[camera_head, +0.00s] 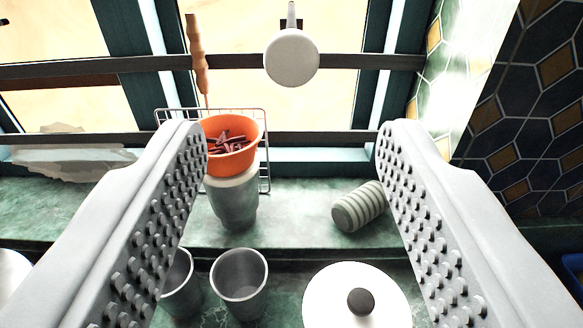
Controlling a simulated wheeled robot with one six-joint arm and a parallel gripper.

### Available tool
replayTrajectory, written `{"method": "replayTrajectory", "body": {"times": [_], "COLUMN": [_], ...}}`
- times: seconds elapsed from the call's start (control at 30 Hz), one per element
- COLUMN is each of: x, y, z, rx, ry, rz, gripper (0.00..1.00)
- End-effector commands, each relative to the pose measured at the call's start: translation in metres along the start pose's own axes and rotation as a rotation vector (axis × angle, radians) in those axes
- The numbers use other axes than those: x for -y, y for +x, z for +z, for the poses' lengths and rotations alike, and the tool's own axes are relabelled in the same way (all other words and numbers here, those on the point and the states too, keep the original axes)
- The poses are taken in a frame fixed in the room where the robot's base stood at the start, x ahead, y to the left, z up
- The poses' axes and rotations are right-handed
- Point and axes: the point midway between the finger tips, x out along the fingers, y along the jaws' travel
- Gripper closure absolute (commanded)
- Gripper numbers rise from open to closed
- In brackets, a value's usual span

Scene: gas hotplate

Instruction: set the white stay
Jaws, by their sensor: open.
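My gripper (293,135) is open and empty, with its two studded grey fingers reaching in from the left and right. Between and beyond the fingertips, a white round piece (291,60) with a short upright grey stem sits in front of the window, high in the picture. It is apart from both fingers. I cannot tell for sure whether this piece is the white stay, and no other part is clearly a stay. The dark window bar (225,63) runs behind it.
An orange bowl (230,160) of red bits stands on a pale pot (232,200) by a wire rack (262,120). A ribbed jar (358,207) lies right. Two grey cups (239,283) (178,285) and a white lid (325,300) are in front. A wooden-handled tool (197,50) hangs left.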

Motion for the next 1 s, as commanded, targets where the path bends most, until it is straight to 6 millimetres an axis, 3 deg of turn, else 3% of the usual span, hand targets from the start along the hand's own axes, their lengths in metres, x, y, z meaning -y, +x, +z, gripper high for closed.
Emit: {"method": "replayTrajectory", "body": {"times": [0.2, 0.4, 1.0], "x": [0.0, 0.0, 0.0], "y": [-0.035, -0.056, -0.064], "z": [0.0, 0.0, 0.0], "rx": [0.0, 0.0, 0.0], "ry": [0.0, 0.0, 0.0], "rz": [0.0, 0.0, 0.0], "gripper": [0.48, 0.48, 0.48]}}
